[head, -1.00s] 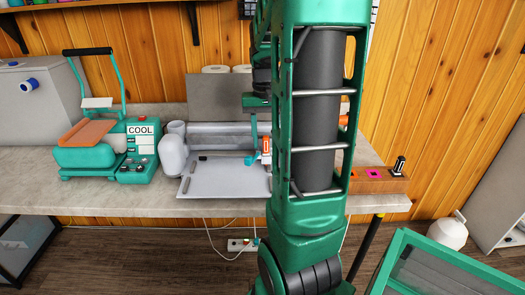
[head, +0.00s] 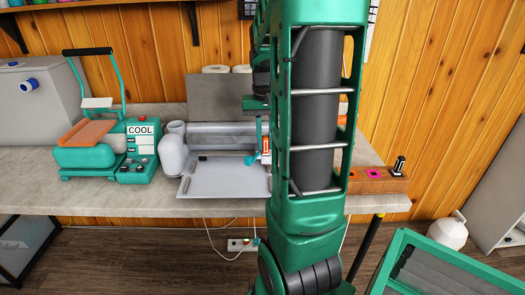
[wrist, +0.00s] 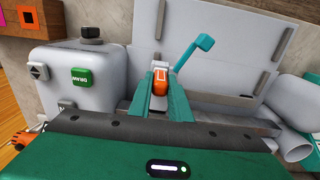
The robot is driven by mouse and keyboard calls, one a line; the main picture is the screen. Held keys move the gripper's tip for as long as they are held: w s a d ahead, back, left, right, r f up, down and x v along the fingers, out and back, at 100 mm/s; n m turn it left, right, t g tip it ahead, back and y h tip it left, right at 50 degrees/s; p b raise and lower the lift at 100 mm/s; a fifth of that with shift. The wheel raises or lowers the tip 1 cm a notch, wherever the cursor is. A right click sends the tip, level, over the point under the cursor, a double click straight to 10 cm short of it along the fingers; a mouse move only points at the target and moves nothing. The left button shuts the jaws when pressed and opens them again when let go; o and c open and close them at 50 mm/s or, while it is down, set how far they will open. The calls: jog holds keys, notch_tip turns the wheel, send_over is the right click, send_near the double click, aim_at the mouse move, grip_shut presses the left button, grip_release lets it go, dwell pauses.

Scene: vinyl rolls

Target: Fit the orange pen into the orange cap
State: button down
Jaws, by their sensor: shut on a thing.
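In the head view the pen (head: 266,147) shows in front of the grey-white machine, beside my arm, which hides part of the gripper. An orange-edged slot, which looks like the orange cap (head: 353,173), sits in a wooden block (head: 385,186) at the right end of the counter. In the wrist view its orange square (wrist: 6,18) is at the upper left edge.
The grey-white machine has a flat tray (head: 222,181) and a teal lever (wrist: 187,61) close to the gripper. A teal press (head: 100,155) stands at left.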

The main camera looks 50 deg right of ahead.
jog(key=shift+r, duration=0.15)
jog(key=shift+r, duration=3.8)
